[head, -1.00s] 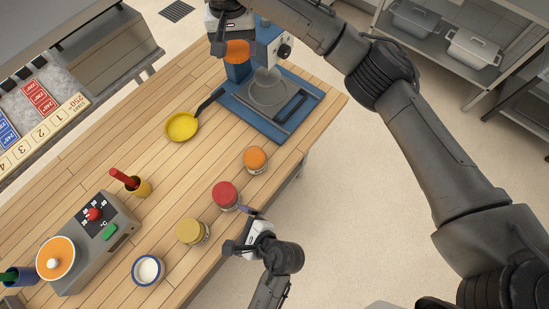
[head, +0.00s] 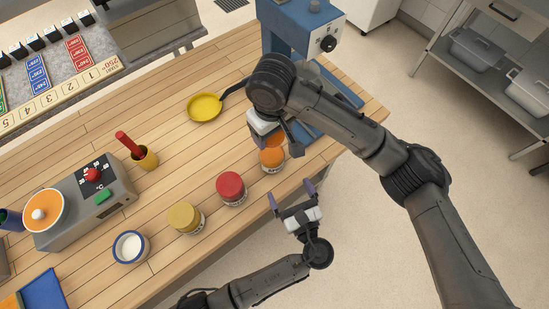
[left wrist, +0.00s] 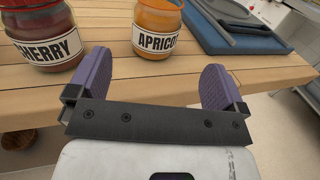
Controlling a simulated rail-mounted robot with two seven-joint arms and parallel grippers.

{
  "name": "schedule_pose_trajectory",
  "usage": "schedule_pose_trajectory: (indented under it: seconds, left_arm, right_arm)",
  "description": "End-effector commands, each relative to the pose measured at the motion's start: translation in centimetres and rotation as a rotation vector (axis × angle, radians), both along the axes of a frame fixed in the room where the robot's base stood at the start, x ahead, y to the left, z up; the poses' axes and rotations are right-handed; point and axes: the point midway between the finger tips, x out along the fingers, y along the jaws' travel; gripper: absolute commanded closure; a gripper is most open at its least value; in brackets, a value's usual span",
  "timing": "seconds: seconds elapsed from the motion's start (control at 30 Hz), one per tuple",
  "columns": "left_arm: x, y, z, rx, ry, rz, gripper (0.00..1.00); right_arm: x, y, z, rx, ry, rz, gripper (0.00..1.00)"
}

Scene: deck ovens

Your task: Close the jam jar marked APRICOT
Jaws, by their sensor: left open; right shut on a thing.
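The apricot jar (head: 271,160) stands upright on the wooden table, orange in colour; its label reads APRICOT in the left wrist view (left wrist: 155,42), where its top is cut off. My right gripper (head: 272,138) is shut on an orange lid (head: 276,144), held just above and slightly behind the jar in the head view. Whether the lid touches the jar cannot be told. My left gripper (head: 291,194) is open and empty off the table's edge, its purple fingers pointing towards the jar; the fingers also show in the left wrist view (left wrist: 157,80).
A red-topped cherry jar (head: 231,188) and a yellow-topped jar (head: 186,217) stand in a row beside it. A blue machine (head: 297,30) is behind.

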Motion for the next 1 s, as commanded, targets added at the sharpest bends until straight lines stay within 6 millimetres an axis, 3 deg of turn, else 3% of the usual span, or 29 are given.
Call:
schedule_pose_trajectory:
  seconds: [0.33, 0.8, 1.0]
  left_arm:
    - [1.2, 0.5, 0.0, -0.001, 0.0, 0.001, 0.02]
    - [8.1, 3.2, 0.0, -0.001, 0.0, 0.001, 0.02]
    - [10.1, 4.0, 0.0, 0.0, 0.001, 0.001, 0.02]
  right_arm:
    - [0.0, 0.0, 0.0, 0.0, 0.0, -0.003, 0.53]
    - [0.0, 0.0, 0.0, 0.0, 0.0, -0.003, 0.53]
    - [0.0, 0.0, 0.0, 0.0, 0.0, -0.003, 0.53]
